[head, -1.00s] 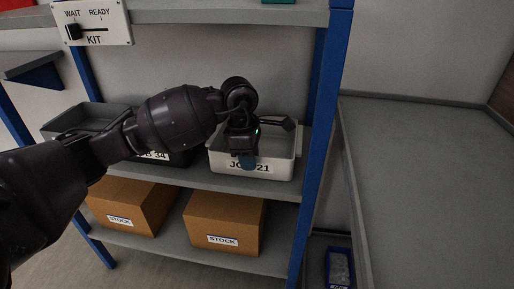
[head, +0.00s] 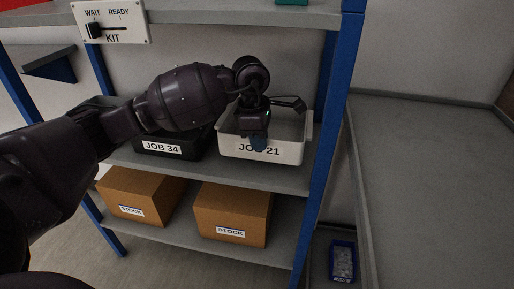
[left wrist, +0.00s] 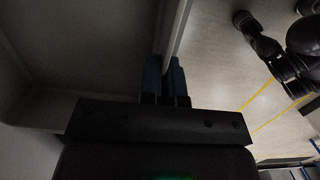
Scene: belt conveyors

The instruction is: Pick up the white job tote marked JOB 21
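The white job tote (head: 288,152) marked JOB 21 is on the right of the middle shelf bay, slightly above the shelf board, with a gap at its front edge. My left gripper (head: 258,142) is at its front wall and covers part of the label. In the left wrist view the two blue fingertips (left wrist: 165,78) stand on either side of the tote's wall (left wrist: 178,30), shut on it. The tote looks empty where its inside shows. My right gripper is in neither current view.
A black tote (head: 190,152) marked JOB 34 stands close to the left. Two cardboard STOCK boxes (head: 233,212) sit on the shelf below. A blue upright (head: 335,110) bounds the bay at right; a grey table (head: 430,180) lies beyond.

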